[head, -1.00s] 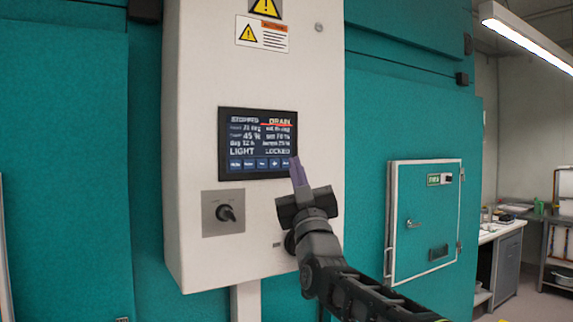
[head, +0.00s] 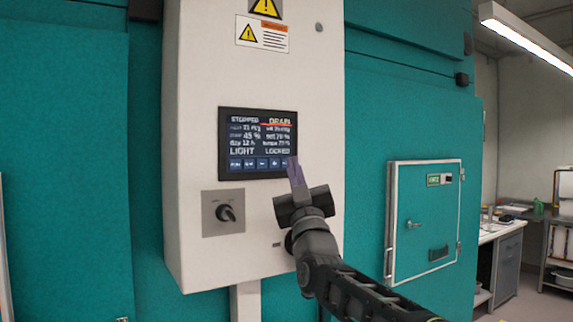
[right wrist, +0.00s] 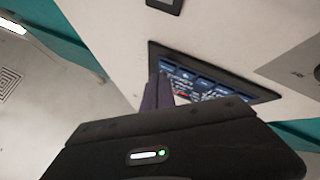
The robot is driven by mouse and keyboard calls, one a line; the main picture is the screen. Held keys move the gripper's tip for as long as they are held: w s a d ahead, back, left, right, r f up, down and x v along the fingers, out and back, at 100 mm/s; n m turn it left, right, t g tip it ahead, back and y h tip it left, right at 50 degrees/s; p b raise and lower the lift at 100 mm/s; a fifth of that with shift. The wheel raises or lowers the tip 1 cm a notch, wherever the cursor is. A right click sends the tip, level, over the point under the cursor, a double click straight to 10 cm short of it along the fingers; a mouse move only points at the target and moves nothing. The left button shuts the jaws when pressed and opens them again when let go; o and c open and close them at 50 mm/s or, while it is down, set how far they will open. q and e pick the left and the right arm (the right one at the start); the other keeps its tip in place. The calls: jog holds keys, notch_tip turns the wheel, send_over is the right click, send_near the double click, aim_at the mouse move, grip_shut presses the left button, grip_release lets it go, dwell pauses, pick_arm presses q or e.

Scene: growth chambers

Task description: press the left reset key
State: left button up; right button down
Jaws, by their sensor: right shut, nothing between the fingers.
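A dark display panel (head: 258,140) is set in the white cabinet front, with lines of text reading STOPPED, LIGHT and LOCKED. A row of several blue keys (head: 248,164) runs along its bottom edge; their labels are too small to read surely. My right gripper (head: 294,161) is shut and empty, its purple fingers at the lower right corner of the display, covering part of the rightmost key. In the right wrist view the fingers (right wrist: 157,88) overlap the display (right wrist: 215,84) near its key row; whether they touch it I cannot tell. My left gripper is not in view.
A rotary switch (head: 226,213) on a metal plate sits below the display. Warning labels (head: 262,34) are above it. A white-framed hatch (head: 425,222) is in the teal wall at the right.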

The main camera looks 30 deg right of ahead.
jog(key=shift+w, duration=0.35)
jog(key=shift+s, duration=0.1)
dwell(0.5)
jog(key=shift+s+b, duration=0.7)
jog(key=shift+b, duration=0.15)
jog(key=s+b, duration=0.4)
jog(key=s, duration=0.1)
jog(key=shift+a, duration=0.1)
dwell(0.6)
